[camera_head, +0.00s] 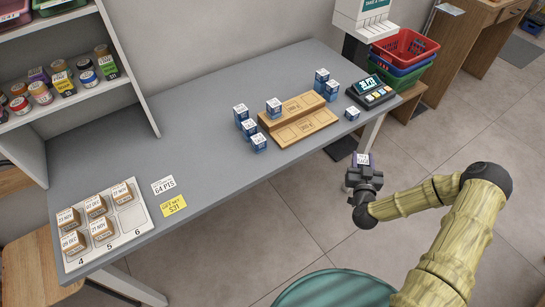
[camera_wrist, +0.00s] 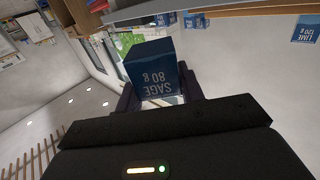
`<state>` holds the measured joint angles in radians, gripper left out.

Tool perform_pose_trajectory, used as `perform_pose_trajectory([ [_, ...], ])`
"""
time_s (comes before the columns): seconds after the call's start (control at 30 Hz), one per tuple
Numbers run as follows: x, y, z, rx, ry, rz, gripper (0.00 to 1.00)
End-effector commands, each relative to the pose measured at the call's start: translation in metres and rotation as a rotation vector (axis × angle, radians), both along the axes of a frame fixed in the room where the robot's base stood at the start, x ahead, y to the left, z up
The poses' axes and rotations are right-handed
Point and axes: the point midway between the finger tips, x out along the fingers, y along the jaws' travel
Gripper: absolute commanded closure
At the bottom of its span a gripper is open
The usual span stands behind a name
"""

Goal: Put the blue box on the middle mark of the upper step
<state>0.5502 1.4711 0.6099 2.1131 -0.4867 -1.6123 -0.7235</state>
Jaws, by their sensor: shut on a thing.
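A blue box labelled SAGE 80 g (camera_wrist: 152,68) is between the fingers of my gripper (camera_wrist: 160,92), and its text reads upside down in the wrist view. In the head view my gripper (camera_head: 364,174) holds this box (camera_head: 362,159), white top label up, in front of the table's edge and above the floor. The wooden two-step stand has an upper step (camera_head: 311,98) and a lower step (camera_head: 306,126), both with marks. Another blue box (camera_head: 273,108) stands on the left end of the upper step. The upper step's middle and right are bare.
Several blue boxes stand left of the stand (camera_head: 248,128), two behind its right end (camera_head: 321,78), and one (camera_head: 352,114) at the front right. A dark scale (camera_head: 371,93) stands to the right.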

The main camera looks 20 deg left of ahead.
Motion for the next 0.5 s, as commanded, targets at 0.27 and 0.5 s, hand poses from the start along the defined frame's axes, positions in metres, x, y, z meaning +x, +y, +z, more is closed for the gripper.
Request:
perform_pose_trajectory([
  [0.27,0.023,0.067,0.017,-0.002,-0.007,0.198,0.86],
  [0.5,0.025,0.132,0.039,-0.003,-0.007,0.365,0.86],
])
